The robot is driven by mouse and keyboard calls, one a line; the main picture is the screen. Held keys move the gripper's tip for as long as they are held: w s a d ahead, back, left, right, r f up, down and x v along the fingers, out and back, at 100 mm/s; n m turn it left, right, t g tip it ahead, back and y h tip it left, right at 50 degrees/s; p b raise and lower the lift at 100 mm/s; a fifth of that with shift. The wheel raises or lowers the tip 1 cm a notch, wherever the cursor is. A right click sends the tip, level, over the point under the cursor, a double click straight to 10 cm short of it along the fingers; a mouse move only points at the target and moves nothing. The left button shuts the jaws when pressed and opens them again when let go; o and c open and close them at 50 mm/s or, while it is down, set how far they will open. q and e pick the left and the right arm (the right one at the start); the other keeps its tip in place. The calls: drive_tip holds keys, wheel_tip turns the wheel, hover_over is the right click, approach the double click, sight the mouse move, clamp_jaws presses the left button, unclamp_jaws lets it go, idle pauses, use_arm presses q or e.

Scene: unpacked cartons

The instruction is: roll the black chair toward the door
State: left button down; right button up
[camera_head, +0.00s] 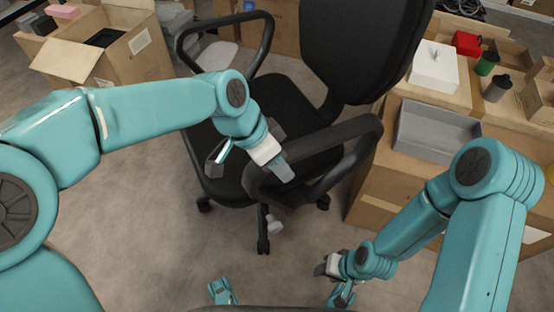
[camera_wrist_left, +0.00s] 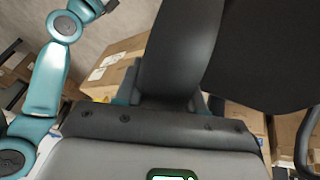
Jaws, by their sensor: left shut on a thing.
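The black office chair (camera_head: 275,115) stands upright on its wheeled base in the middle of the head view, its backrest (camera_head: 365,50) to the upper right. My left gripper (camera_head: 270,160) is shut on the nearer armrest (camera_head: 340,135) of the chair. In the left wrist view the armrest (camera_wrist_left: 182,50) runs up from the jaws, with the dark backrest (camera_wrist_left: 260,50) to its right. My right gripper (camera_head: 325,266) hangs low and apart from the chair; its jaw opening is too small to judge. No door is in view.
An open carton (camera_head: 110,50) stands at the upper left. Cartons (camera_head: 385,185) close to the chair's right side carry a grey tray (camera_head: 435,132), a white box (camera_head: 435,66), a red item (camera_head: 467,43) and cups (camera_head: 497,88). The floor (camera_head: 150,215) left of the chair is clear.

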use_arm(q)
drive_tip(key=shift+s, duration=0.35)
drive_tip(key=c, duration=0.6)
unclamp_jaws()
drive_tip(key=shift+w, duration=0.15)
